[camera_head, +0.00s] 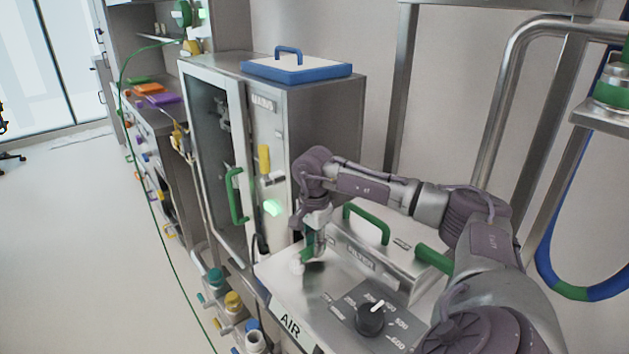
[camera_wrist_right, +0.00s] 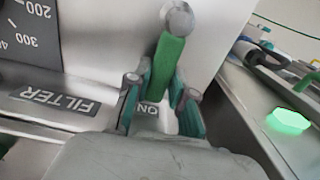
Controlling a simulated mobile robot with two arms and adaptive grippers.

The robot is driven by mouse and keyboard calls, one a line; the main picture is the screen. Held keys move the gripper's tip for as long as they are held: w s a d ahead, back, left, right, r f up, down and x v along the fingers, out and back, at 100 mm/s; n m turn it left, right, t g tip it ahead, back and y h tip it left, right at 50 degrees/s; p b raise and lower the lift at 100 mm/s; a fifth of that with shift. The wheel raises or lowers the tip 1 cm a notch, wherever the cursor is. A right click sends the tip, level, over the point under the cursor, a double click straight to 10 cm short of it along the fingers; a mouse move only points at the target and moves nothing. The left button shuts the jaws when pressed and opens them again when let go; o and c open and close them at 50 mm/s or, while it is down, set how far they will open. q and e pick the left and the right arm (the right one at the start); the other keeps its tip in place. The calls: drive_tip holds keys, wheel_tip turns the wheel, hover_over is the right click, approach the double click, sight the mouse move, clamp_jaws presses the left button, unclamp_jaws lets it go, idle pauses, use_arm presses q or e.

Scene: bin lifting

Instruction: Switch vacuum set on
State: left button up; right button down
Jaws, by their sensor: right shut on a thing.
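The vacuum set is a steel unit (camera_head: 290,285) with "AIR" on its front and "FILTER" on its top housing. A small green lever (camera_head: 306,255) on a round pivot sits at its left part. It also shows in the right wrist view as a green lever (camera_wrist_right: 168,58), with an "ON" label near its free end. My right gripper (camera_head: 314,240) is shut on the lever; in the right wrist view its green-padded fingers (camera_wrist_right: 161,90) stand on both sides of it. My left gripper is not in view.
A black dial (camera_head: 371,320) with numbers is on the unit's top. A green handle (camera_head: 366,222) and a green bar (camera_head: 433,259) are on the filter housing. A steel cabinet (camera_head: 330,115) with a green door handle (camera_head: 236,196) stands behind. The floor at left is open.

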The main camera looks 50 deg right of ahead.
drive_tip(key=shift+w+r, duration=0.1)
drive_tip(key=shift+r, duration=0.05)
drive_tip(key=c, duration=1)
unclamp_jaws()
wheel_tip(320, 180, up, 12)
